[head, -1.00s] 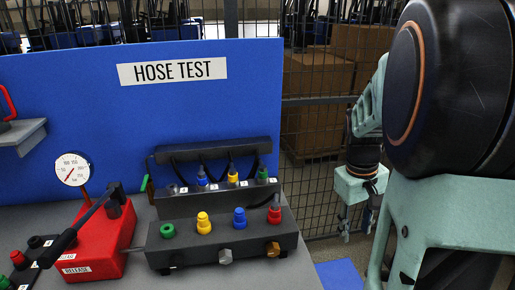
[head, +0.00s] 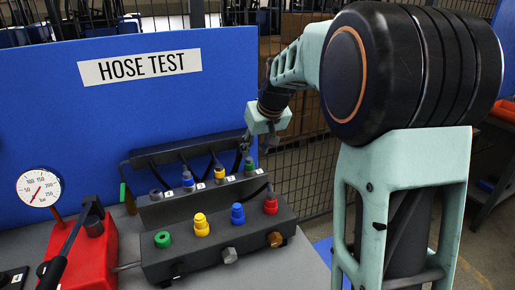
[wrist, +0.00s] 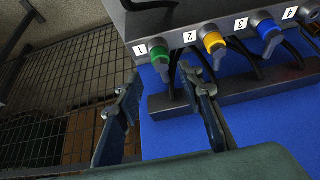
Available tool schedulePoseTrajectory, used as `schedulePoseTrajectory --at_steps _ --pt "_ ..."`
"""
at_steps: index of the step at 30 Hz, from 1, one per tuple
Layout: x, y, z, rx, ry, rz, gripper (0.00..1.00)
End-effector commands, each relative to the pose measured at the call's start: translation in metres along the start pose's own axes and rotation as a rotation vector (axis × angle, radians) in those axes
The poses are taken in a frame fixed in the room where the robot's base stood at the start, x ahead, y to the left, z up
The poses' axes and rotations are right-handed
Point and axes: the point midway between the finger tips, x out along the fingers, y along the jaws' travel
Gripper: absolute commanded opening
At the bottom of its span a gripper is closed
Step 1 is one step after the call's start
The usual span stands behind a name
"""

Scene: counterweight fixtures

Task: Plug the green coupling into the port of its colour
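The green coupling (head: 249,165) stands at the right end of the rack behind the port block. In the wrist view the green coupling (wrist: 160,54) is beside label 1, its grey tip pointing between my fingers. My gripper (wrist: 160,76) is open, with one finger on each side of that tip; I cannot tell whether either touches it. In the head view my gripper (head: 247,145) is above the right end of the rack, partly hidden by my wrist. The green port (head: 162,240) is at the left end of the block and looks open on top.
Yellow (head: 219,173) and blue (head: 187,180) couplings stand left of the green one. The block also has yellow (head: 201,226), blue (head: 237,214) and red (head: 270,204) ports. A red pump (head: 92,246) with a lever is at left. A blue panel (head: 160,105) stands behind.

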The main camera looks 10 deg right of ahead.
Motion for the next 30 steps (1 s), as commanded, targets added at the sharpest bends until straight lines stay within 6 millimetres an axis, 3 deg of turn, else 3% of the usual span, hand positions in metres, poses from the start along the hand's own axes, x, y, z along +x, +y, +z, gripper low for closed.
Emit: schedulePoseTrajectory --at_steps 19,30 --pt "0.081 0.000 0.002 -0.001 -0.002 0.000 0.35" --pt "0.098 0.000 0.001 -0.001 -0.001 0.001 0.35"
